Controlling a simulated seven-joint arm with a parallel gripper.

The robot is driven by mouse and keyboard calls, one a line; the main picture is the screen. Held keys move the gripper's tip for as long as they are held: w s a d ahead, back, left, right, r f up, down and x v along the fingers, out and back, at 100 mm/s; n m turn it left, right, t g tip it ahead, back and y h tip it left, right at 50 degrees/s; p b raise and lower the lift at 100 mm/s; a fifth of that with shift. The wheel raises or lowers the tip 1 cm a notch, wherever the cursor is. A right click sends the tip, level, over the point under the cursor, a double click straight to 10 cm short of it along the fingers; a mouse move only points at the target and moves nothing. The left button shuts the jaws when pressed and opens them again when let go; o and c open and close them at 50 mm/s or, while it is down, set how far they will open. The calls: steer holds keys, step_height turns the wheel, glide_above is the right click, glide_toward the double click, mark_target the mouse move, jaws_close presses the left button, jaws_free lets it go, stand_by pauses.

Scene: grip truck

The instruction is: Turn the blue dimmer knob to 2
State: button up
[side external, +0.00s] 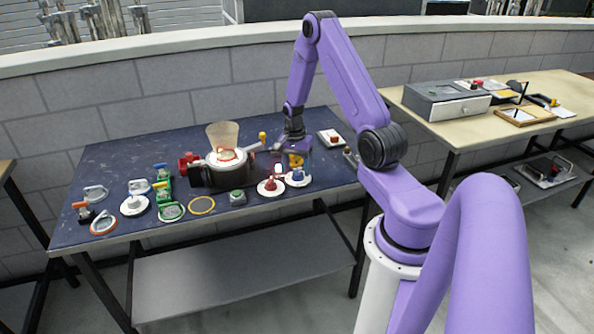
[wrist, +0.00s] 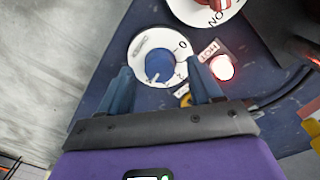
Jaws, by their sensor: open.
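The blue dimmer knob (wrist: 158,64) sits in the middle of a round white dial (wrist: 146,40) in the wrist view. A 0 shows at the dial's upper right and what looks like a 2 at its lower right. A small pale mark shows low on the knob, but its exact reading is too small to tell. My gripper (wrist: 161,72) is open, its two blue-grey fingers on either side of the dial, with no visible contact on the knob. In the side view the blue knob (side external: 298,173) stands near the table's front right, below my wrist.
A lit red lamp (wrist: 222,67) beside a HOT label is close to my right finger. A red knob on a white dial (side external: 270,187) stands just left of the blue one. The table's front edge is near.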

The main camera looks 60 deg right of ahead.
steer(key=shift+f, duration=0.8)
steer(key=c, duration=1)
steer(key=shift+c, duration=0.2)
